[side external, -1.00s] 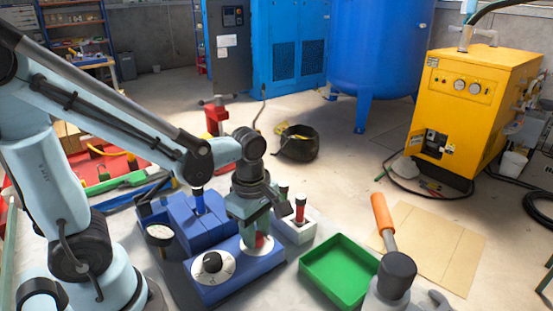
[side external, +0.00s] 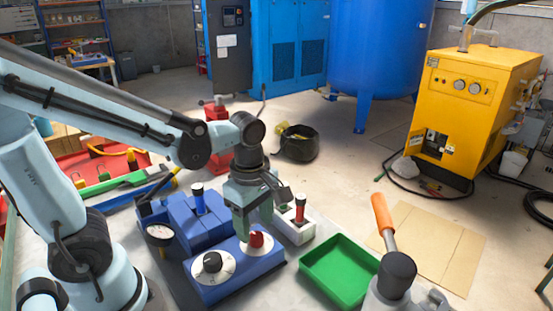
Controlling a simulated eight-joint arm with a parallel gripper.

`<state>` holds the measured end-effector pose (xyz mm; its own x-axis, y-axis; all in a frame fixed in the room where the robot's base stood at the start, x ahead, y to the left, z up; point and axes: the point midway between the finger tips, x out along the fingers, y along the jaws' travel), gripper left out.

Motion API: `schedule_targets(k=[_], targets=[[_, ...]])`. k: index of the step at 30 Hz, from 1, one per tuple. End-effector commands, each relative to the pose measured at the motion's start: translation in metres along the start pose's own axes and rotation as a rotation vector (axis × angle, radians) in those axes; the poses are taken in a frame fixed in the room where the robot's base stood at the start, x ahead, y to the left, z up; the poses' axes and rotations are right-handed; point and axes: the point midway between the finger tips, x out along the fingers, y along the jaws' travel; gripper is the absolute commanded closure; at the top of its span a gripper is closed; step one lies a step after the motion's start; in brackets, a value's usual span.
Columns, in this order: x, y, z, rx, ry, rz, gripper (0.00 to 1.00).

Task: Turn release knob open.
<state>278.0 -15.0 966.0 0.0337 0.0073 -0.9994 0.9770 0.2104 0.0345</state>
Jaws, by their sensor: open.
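A blue control box (side external: 228,285) stands on the table with two knobs on white round dials. The red knob (side external: 257,241) is on the right dial and the black knob (side external: 212,262) on the left one. Which of them is the release knob cannot be read here. My gripper (side external: 253,228) points down at the red knob with its fingers apart, one left of the knob and one behind and to the right. I cannot tell whether the fingers touch the knob. Part of the right dial is hidden behind the gripper.
A gauge (side external: 160,236) and a blue block with a blue-topped lever (side external: 198,199) stand left of the gripper. A white block with a red post (side external: 300,211) is close on its right. An empty green tray (side external: 340,270) lies farther right.

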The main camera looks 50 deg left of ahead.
Motion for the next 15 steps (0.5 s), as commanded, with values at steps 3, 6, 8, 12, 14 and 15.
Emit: schedule_targets(k=[3,6,8,12,14,15], targets=[[-0.016,0.0,0.0,0.0,0.0,0.0,0.42],[-0.029,0.0,0.0,0.0,0.0,0.0,0.42],[-0.037,0.0,0.0,0.0,0.0,0.0,0.42],[-0.056,0.0,0.0,0.0,0.0,0.0,0.42],[-0.064,0.0,0.0,0.0,0.0,0.0,0.42],[-0.069,0.0,0.0,0.0,0.0,0.0,0.42]])
